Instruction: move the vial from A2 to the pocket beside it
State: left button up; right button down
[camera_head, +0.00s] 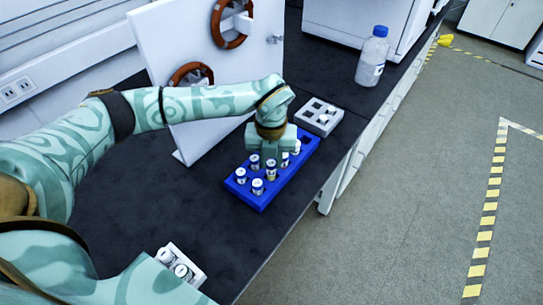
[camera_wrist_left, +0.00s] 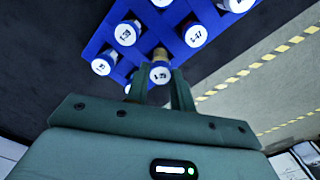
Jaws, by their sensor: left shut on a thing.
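The blue rack (camera_head: 264,201) stands on the dark bench and holds several white-capped vials. My left gripper (camera_head: 270,160) points down over the rack. It is shut on a white-capped vial (camera_head: 270,165), which also shows between the two fingers in the left wrist view (camera_wrist_left: 160,74). Part of its amber body shows below the cap, so it looks at least partly raised. Other vials stand around it, such as one near the rack's front end (camera_head: 257,187). The cap labels are too small to read surely, and the gripper hides part of the rack. My right gripper is not in view.
A grey holder (camera_head: 325,121) with open pockets stands behind the rack, and a clear bottle (camera_head: 373,56) with a blue cap is further back. A white holder (camera_head: 198,274) with vials is at the near edge. A white panel (camera_head: 170,60) stands behind my arm.

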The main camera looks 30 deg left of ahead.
pick_arm(q)
jog(key=shift+f, duration=0.35)
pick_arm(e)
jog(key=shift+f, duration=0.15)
pick_arm(q)
jog(key=shift+f, duration=0.2)
jog(key=shift+f, duration=0.25)
jog(key=o, duration=1.4)
jog(key=shift+o, duration=0.2)
jog(key=shift+r, duration=0.1)
notch_tip(320, 180, up, 7)
jog(key=p, duration=0.6)
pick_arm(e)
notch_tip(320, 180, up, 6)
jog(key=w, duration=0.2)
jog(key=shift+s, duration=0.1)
